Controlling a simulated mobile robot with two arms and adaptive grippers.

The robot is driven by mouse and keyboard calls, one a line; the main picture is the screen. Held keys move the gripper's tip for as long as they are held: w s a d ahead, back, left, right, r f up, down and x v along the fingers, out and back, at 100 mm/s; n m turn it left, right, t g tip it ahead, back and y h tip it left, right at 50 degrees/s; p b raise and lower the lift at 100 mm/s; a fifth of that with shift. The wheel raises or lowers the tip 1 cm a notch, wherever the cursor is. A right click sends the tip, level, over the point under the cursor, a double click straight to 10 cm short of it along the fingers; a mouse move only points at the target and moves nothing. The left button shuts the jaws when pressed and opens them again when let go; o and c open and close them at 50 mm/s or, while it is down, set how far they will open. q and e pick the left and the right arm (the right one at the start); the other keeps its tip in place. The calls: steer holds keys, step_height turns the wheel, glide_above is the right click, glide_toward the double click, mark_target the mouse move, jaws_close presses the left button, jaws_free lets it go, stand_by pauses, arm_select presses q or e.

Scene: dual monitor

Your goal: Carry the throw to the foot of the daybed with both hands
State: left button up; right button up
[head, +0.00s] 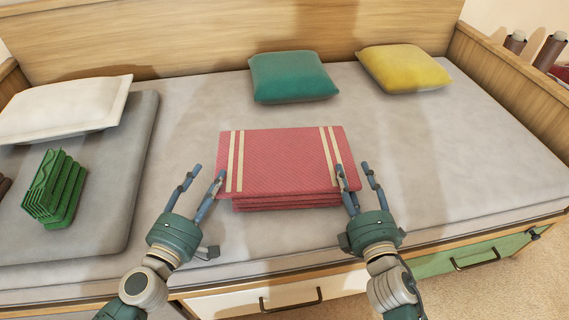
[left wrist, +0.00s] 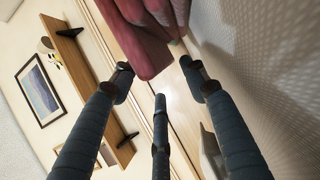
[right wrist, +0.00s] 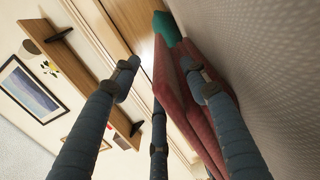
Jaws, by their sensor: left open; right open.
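The throw (head: 283,162) is a folded red stack of several layers with cream stripes near both ends. It lies flat in the middle of the daybed (head: 430,190), near the front edge. My left gripper (head: 195,180) is open at the throw's front left corner. My right gripper (head: 355,178) is open at its front right corner. In the left wrist view, a red end of the throw (left wrist: 145,50) shows beyond the fingertips. In the right wrist view, the throw's layered side (right wrist: 185,100) runs alongside and partly behind a finger. I see no firm grip.
A teal cushion (head: 293,77) and a yellow cushion (head: 404,68) lie at the back. A grey pad (head: 105,205) at left bears a white pillow (head: 65,108) and a green ribbed object (head: 55,188). The mattress right of the throw is clear, up to a wooden end panel (head: 510,75).

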mark_target(221, 158)
arm_select(q)
steer(key=x, duration=0.7)
steer(key=shift+w+d, duration=0.15)
steer(key=shift+w, duration=0.2)
arm_select(e)
steer(key=w, duration=0.8)
steer(key=shift+a, duration=0.3)
steer(key=shift+s, duration=0.1)
arm_select(q)
jaws_close()
arm_select(e)
jaws_close()
